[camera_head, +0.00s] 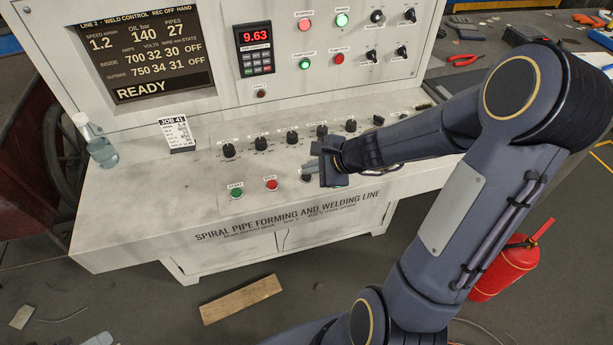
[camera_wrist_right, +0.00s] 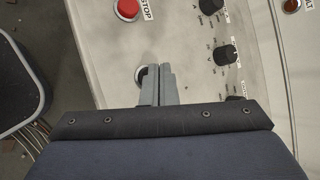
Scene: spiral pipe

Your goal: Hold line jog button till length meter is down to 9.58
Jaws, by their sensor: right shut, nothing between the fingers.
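The length meter (camera_head: 255,36) on the upright panel shows 9.63 in red digits. My right gripper (camera_head: 309,171) is over the console desk with its fingers together and nothing between them. My left gripper is out of view.
The red stop button (camera_head: 271,184) and green start button (camera_head: 237,192) lie left of the fingers. A row of black knobs (camera_head: 292,137) runs behind. A job card (camera_head: 176,134) and a bottle (camera_head: 95,141) stand at the left. The screen (camera_head: 140,48) reads READY.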

